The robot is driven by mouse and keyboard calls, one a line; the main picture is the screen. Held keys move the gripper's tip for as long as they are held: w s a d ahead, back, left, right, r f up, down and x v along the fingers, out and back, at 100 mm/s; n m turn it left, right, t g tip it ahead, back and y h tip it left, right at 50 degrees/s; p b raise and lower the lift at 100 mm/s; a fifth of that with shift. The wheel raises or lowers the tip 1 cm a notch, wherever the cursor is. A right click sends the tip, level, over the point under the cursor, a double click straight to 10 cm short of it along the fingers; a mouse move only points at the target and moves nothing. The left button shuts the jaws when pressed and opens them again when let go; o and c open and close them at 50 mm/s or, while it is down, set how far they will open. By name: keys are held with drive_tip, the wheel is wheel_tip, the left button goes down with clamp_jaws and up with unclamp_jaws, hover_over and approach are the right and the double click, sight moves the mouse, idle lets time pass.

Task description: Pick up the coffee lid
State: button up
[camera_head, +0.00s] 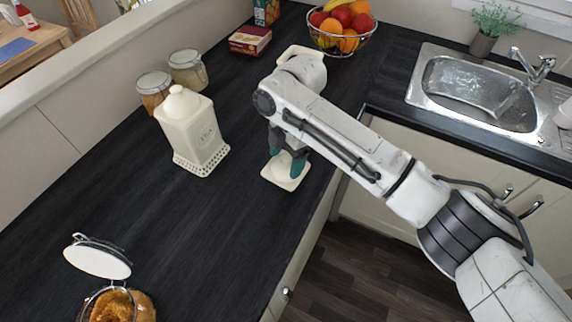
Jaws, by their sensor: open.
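A cream, square lid (283,180), which looks like the coffee lid, lies flat on the dark counter near its front edge. My gripper (288,165) points down right over it, with its green fingertips low at the middle of the lid. The gripper is open. Its fingers hide the lid's middle, so I cannot tell whether they touch it or stand around a knob. A cream canister (194,132) with its own knobbed lid on stands upright to the left of my gripper. Its lettering is too small to read surely.
Another cream piece (297,51) shows behind my arm, mostly hidden. Two glass jars (187,70), a red box (250,40) and a fruit basket (341,27) stand toward the back. An open jar (118,305) is at lower left. The counter between is clear. A sink (478,90) is at right.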

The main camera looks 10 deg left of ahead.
drive_tip(key=shift+c, duration=0.4)
drive_tip(key=c, duration=1.1)
drive_tip(key=shift+s, duration=0.1)
